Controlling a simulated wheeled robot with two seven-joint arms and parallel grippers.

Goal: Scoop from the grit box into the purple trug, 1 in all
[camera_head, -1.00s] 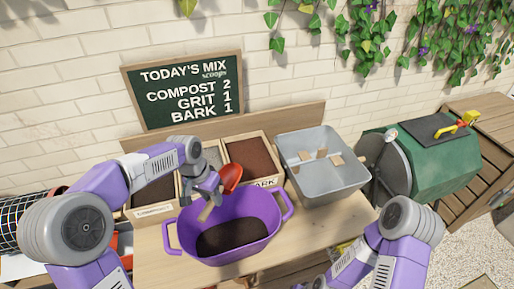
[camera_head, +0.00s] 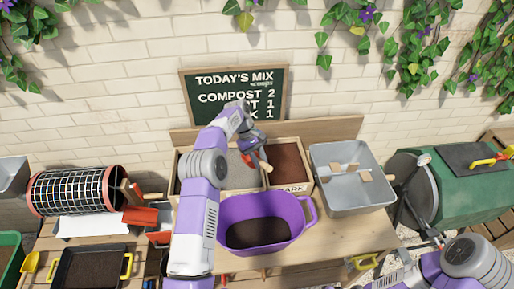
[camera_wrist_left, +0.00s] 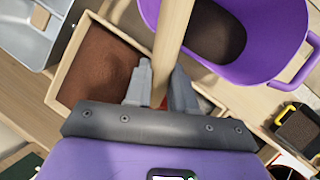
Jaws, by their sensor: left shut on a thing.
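My left gripper (camera_head: 256,152) is shut on the scoop's wooden handle (camera_head: 263,164). It hangs over the line between the grit box and the bark box. In the left wrist view the handle (camera_wrist_left: 176,30) runs up between the fingers (camera_wrist_left: 162,85). Only a bit of red of the scoop shows behind them, so its load is hidden. The grit box (camera_head: 243,174) holds pale grey grit, partly behind my left arm. The purple trug (camera_head: 290,236) stands in front of the boxes with dark material in it; its left side is behind my arm. My right gripper is out of view.
The bark box (camera_head: 307,182) is right of the grit; a grey bin (camera_head: 345,205) with wood pieces stands beside it. A green drum (camera_head: 465,198) is far right. A wire sieve drum (camera_head: 72,190) and a black tray (camera_head: 92,272) are left.

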